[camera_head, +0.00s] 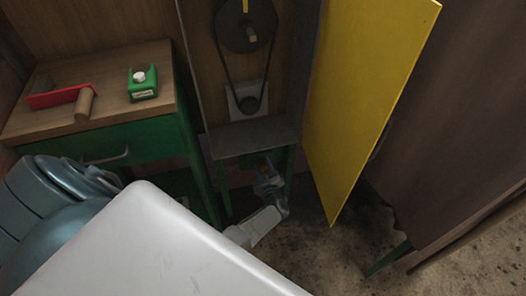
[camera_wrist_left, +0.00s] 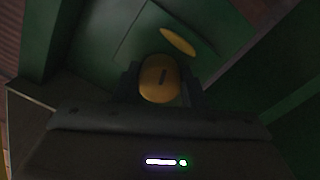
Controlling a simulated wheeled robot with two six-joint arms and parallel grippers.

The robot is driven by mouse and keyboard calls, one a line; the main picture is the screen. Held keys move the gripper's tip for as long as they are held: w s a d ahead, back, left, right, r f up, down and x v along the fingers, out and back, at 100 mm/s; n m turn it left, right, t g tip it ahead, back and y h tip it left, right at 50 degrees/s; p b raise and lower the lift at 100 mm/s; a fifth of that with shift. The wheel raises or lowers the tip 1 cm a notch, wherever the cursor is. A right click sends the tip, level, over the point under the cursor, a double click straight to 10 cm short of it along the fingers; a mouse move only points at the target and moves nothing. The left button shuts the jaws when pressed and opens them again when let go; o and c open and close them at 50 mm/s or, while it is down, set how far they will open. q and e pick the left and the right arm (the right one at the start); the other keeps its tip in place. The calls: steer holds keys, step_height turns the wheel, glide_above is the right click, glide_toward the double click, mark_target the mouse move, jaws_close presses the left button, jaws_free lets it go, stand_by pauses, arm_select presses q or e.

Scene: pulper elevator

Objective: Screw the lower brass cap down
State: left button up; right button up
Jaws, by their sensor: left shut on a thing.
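My left gripper (camera_head: 268,183) is low under the machine's dark shelf, between its green legs. In the left wrist view a round brass cap (camera_wrist_left: 158,82) with a dark slot sits between the dark fingers, which are shut on it. A second brass piece (camera_wrist_left: 178,41), seen as a thin tilted oval, is just beyond and to the right, apart from the held cap. I cannot tell how far down the held cap is seated. In the head view the caps are too dark and small to make out. My right gripper is not in view.
A yellow panel (camera_head: 365,95) hangs open to the right of the machine. The belt and pulley (camera_head: 245,25) are above the shelf (camera_head: 255,137). Green legs crowd the gripper.

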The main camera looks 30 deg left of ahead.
arm_select(q)
steer(key=m+p, duration=0.1)
steer(key=m, duration=0.3)
steer(key=shift+r+m, duration=0.1)
steer(key=shift+m, duration=0.2)
steer(key=shift+m+p, duration=0.55)
steer(key=shift+m, duration=1.25)
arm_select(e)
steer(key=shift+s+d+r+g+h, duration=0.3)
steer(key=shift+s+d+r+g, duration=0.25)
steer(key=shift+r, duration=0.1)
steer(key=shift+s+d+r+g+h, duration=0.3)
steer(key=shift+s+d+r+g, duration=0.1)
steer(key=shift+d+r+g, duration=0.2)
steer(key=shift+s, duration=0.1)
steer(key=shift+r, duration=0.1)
arm_select(q)
steer(key=o, duration=1)
steer(key=shift+s+d, duration=0.1)
steer(key=p+v, duration=0.1)
steer(key=v, duration=0.9)
steer(key=shift+s+d+p, duration=0.15)
steer(key=shift+d+p, duration=0.1)
steer(key=shift+p, duration=0.15)
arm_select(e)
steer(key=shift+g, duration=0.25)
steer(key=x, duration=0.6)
